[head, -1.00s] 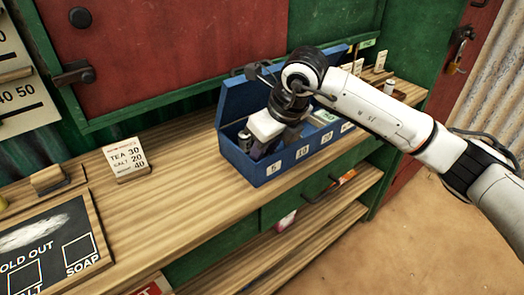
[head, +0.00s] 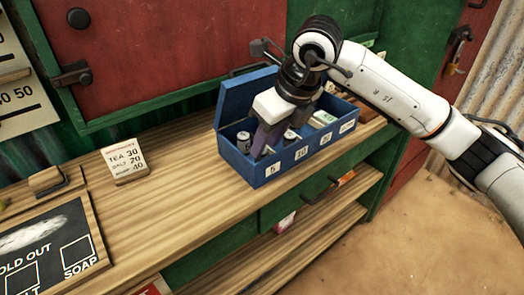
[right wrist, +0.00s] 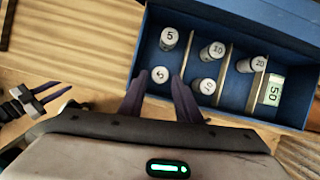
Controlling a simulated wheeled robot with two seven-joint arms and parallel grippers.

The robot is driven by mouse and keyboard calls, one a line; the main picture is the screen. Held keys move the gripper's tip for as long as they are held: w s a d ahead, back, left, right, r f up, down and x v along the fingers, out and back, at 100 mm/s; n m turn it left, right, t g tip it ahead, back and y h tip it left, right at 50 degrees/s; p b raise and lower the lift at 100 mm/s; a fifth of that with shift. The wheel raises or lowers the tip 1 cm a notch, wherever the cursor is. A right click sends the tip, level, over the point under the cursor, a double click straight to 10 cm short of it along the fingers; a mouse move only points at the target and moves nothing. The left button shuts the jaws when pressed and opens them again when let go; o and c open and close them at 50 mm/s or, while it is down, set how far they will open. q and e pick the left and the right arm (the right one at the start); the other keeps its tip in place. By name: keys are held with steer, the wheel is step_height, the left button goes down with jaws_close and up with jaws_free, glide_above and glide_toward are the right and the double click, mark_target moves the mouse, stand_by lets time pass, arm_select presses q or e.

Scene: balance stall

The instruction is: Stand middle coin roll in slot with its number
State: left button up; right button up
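The blue cash box (head: 262,172) stands open on the counter, with slots marked 5, 10, 20 and 50. In the right wrist view, a roll (right wrist: 160,75) stands in the front of the 5 slot, behind which another roll marked 5 (right wrist: 169,38) stands. The 10 slot holds a roll marked 10 (right wrist: 212,50) and a front roll (right wrist: 204,87) with an unclear number. My right gripper (right wrist: 157,82) is open over the box, its purple fingertips either side of the front 5-slot roll, with gaps. A dark purple-fingered part (right wrist: 42,98) at left looks like my left gripper.
The 20 slot holds a roll marked 20 (right wrist: 258,64); the 50 slot holds a pale green block (right wrist: 272,90). A price card (head: 124,160) stands left of the box, and a chalkboard (head: 50,250) lies farther left. The counter between card and box is clear.

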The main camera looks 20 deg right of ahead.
steer(key=v, duration=0.7)
